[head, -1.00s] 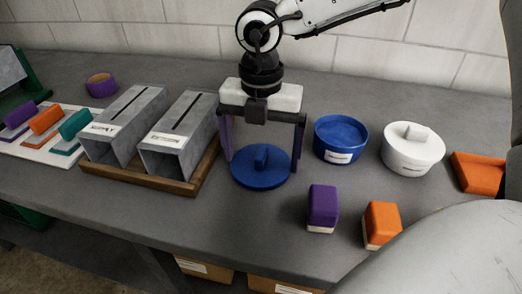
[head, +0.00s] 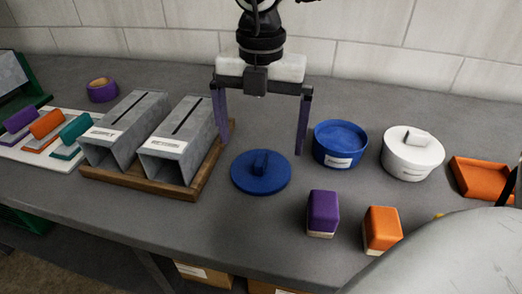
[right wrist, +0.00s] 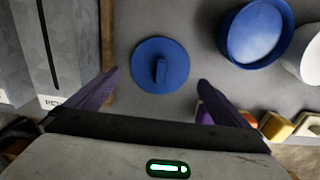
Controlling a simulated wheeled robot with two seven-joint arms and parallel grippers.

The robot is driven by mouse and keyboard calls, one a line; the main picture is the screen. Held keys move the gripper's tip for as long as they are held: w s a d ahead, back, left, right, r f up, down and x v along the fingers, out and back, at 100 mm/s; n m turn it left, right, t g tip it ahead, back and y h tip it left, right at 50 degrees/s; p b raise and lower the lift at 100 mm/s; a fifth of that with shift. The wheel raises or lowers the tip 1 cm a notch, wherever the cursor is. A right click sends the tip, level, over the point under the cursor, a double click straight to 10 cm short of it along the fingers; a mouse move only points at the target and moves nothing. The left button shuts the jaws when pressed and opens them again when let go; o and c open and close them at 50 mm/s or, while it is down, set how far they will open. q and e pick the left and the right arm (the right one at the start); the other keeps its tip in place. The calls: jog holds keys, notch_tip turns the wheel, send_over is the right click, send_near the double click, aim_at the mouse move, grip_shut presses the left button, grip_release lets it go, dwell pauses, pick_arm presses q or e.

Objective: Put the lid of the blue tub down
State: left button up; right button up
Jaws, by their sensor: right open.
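The blue lid (head: 261,173), a round disc with an upright handle, lies flat on the grey bench; it also shows in the right wrist view (right wrist: 160,66). The blue tub (head: 340,143) stands to the right of the lid with a label on its front. Its top shows no lid on it. My right gripper (head: 262,145) is open and empty above the lid, its purple fingers wide apart and clear of the handle. In the right wrist view the fingers (right wrist: 153,85) are apart near the lid. My left gripper is not in view.
Right of the tub stands a white lidded tub (head: 412,153). Purple (head: 322,212) and orange (head: 382,229) blocks stand in front. Two grey duct pieces (head: 181,138) sit in a wooden tray (head: 150,187) close left of the lid. An orange tray (head: 481,177) is far right.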

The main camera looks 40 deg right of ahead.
aim_at(261, 158)
notch_tip(261, 158, up, 6)
dwell(0.7)
